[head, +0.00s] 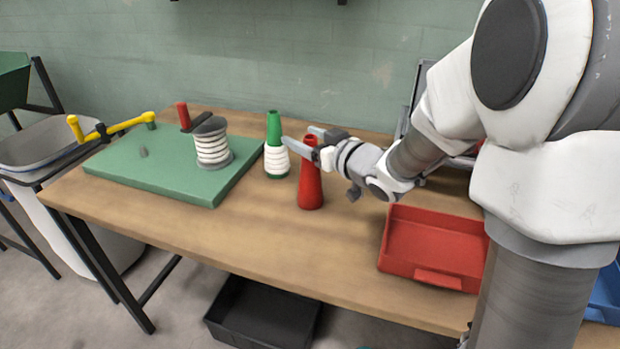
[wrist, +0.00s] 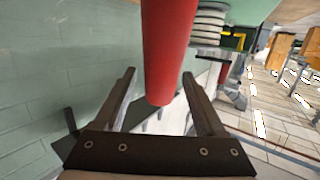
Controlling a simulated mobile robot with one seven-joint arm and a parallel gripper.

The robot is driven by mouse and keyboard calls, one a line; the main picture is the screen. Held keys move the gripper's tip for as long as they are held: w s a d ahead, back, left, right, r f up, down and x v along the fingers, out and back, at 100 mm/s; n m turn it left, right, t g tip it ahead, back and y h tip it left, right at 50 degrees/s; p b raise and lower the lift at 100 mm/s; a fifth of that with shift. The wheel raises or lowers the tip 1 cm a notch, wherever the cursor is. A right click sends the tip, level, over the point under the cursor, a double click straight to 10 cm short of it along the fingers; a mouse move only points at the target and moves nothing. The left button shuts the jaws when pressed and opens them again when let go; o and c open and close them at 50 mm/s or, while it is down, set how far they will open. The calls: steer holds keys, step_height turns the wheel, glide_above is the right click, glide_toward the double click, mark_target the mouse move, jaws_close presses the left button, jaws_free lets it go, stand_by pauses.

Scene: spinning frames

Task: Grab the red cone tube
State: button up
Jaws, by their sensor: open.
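The red cone tube (head: 311,190) stands upright on the wooden table, wide end down, in the middle of the head view. My gripper (head: 298,138) is open at the cone's upper end, reaching in from the right. In the head view a little red shows between its two fingers, and the near finger crosses in front of the cone's top. In the wrist view the red cone tube (wrist: 168,50) comes down from the top edge, and its narrow end lies between the spread fingers of my gripper (wrist: 160,74). Gaps show on both sides of it.
A green cone wound with white thread (head: 276,160) stands just left of the red one. A green board (head: 150,175) with a white spool (head: 212,147) and a yellow crank (head: 125,124) lies further left. A red tray (head: 432,247) sits at right.

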steer(key=shift+w+a+f, duration=0.1)
steer(key=shift+w+a, duration=0.3)
steer(key=shift+w, duration=0.2)
jaws_close()
